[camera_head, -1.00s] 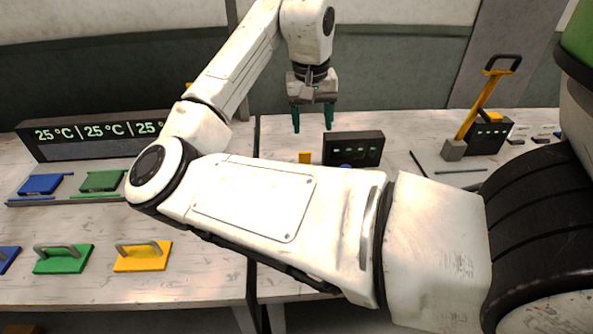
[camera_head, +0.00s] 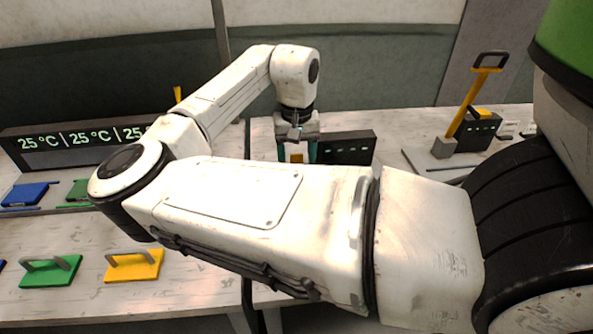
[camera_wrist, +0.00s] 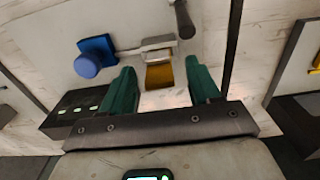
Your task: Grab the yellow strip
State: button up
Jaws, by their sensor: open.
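The yellow strip (camera_wrist: 160,76) shows in the wrist view as a short flat piece, with its far end at a pale metal block. A small yellow patch (camera_head: 297,158) between my fingers in the head view looks like the same strip. My gripper (camera_wrist: 161,66) is open, with one green finger on each side of the strip and nothing held. In the head view my gripper (camera_head: 297,149) points down behind my forearm, low near the table. My forearm hides the area below it. I cannot tell whether the fingers touch the strip.
A black display box (camera_head: 346,148) stands close right of my gripper. A blue knob (camera_wrist: 88,65) and a dark handle (camera_wrist: 184,20) are near the strip. A yellow-levered press (camera_head: 466,110) stands at right. Green (camera_head: 52,271) and yellow (camera_head: 135,265) handled plates lie front left.

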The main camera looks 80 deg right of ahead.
jog(key=shift+f, duration=0.9)
jog(key=c, duration=1.1)
